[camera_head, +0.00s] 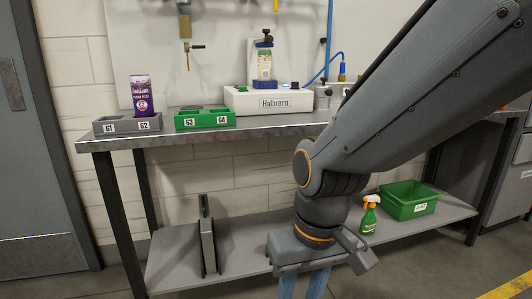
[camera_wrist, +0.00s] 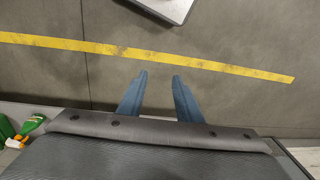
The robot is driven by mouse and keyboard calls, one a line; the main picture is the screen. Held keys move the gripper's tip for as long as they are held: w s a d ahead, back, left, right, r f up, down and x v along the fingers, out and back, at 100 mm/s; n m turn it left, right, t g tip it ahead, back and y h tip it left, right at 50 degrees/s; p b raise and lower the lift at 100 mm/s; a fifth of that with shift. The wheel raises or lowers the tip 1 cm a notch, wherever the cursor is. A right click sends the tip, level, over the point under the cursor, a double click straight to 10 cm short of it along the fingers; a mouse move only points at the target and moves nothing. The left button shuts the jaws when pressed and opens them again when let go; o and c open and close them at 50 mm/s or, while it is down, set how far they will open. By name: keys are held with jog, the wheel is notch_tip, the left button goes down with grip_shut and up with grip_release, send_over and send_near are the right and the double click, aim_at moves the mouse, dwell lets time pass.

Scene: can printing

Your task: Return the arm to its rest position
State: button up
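My arm hangs in front of the workbench in the head view, with my gripper (camera_head: 302,283) at the bottom edge, pointing down. In the wrist view my gripper (camera_wrist: 159,80) shows two blue fingers standing apart, with bare floor between and beyond them. It holds nothing. The fingertips are cut off at the bottom of the head view.
The workbench (camera_head: 270,133) holds a grey holder (camera_head: 127,127) with a purple can (camera_head: 141,92), a green holder (camera_head: 205,120) and a white Halbrenn machine (camera_head: 270,103) with a can. A spray bottle (camera_head: 369,214) and green bin (camera_head: 408,201) stand on the lower shelf. Yellow line (camera_wrist: 150,54) crosses clear floor.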

jog(key=s+d+r+m+h+p, duration=0.1)
jog(key=s+d+r+m+p, duration=0.1)
jog(key=d+r+p, duration=1.1)
notch_tip(320, 180, up, 3)
jog(key=m+p, duration=0.1)
jog(key=p, duration=0.6)
jog(key=shift+d+m, duration=0.3)
jog(key=shift+d, duration=0.05)
jog(key=shift+c, duration=0.5)
dwell(0.9)
